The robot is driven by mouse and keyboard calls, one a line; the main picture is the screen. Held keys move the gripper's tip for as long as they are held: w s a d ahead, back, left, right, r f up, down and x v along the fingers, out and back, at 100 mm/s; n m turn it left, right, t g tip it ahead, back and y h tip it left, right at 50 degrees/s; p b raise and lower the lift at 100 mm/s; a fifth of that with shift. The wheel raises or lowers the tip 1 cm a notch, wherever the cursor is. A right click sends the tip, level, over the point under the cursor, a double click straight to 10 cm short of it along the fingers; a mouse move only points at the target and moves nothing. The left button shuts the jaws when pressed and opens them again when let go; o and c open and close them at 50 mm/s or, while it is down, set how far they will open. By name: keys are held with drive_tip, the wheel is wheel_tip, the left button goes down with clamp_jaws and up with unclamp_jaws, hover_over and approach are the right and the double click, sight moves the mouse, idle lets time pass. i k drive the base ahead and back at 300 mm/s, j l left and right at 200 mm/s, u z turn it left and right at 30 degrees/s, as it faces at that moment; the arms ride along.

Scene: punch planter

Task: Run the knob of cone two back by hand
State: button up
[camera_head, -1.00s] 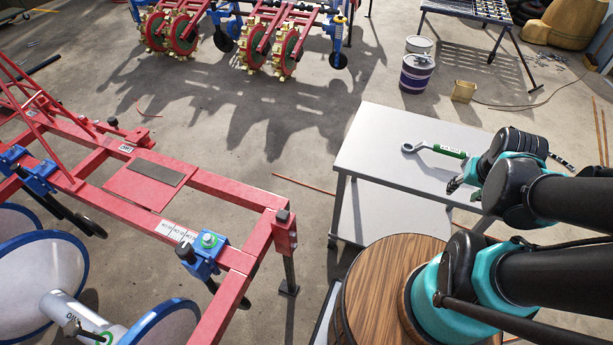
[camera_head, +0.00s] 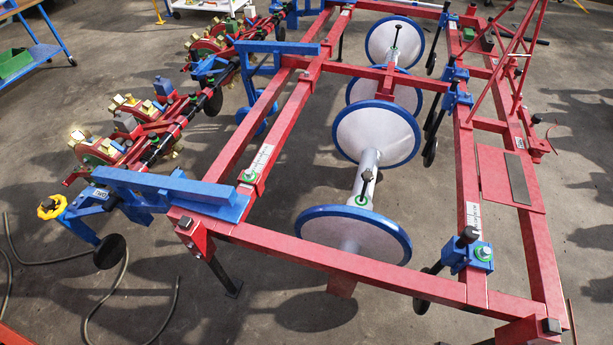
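A yellow knob (camera_head: 51,206) sits at the outer end of a blue bracket (camera_head: 86,203) at the left corner of the red frame. White cone-shaped discs with blue rims stand inside the frame: a near one (camera_head: 352,234), a middle one (camera_head: 376,133) and a far one (camera_head: 394,42). A grey shaft (camera_head: 367,172) links the near and middle discs. I cannot tell which one is cone two. My gripper is not in view.
The red frame (camera_head: 300,256) spans the middle and right. Red punch wheels (camera_head: 97,150) line its left side. A hose (camera_head: 60,262) lies on the floor at lower left. A blue-legged cart (camera_head: 28,55) stands at upper left. Floor left of the yellow knob is mostly clear.

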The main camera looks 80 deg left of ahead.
sight(367, 175)
drive_tip(key=u, duration=2.3)
drive_tip(key=l+u, duration=0.25)
drive_tip(key=l, duration=0.15)
